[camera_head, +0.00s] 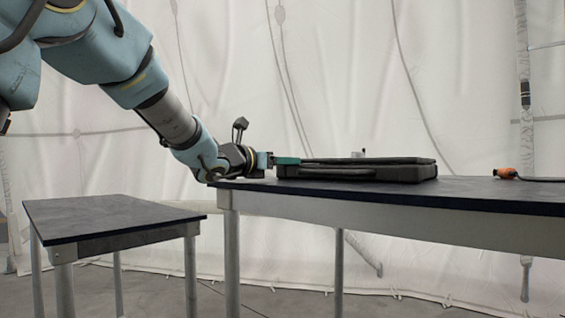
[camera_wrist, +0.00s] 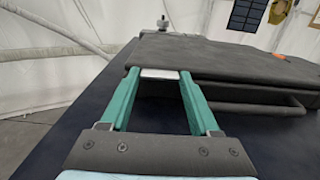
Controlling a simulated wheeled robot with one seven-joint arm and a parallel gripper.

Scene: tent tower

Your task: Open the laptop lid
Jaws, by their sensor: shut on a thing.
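The laptop (camera_head: 360,174) is a thick dark grey case that lies flat on the dark-topped table, with its lid (camera_head: 395,160) down. It also shows in the wrist view (camera_wrist: 215,62), filling the upper right. My gripper (camera_head: 290,161) reaches in from the left, level with the lid, at the laptop's left end. In the wrist view my gripper's green fingers (camera_wrist: 160,76) stand on either side of a pale silver tab (camera_wrist: 160,73) at the lid's near edge. They are shut on the lid there. The exact contact at the fingertips is partly hidden.
The table (camera_head: 470,189) has free room right of the laptop. A cable with an orange end (camera_head: 506,173) lies at the right. A small grey object (camera_head: 358,154) shows behind the laptop. A lower, empty table (camera_head: 105,215) stands at left, across a gap.

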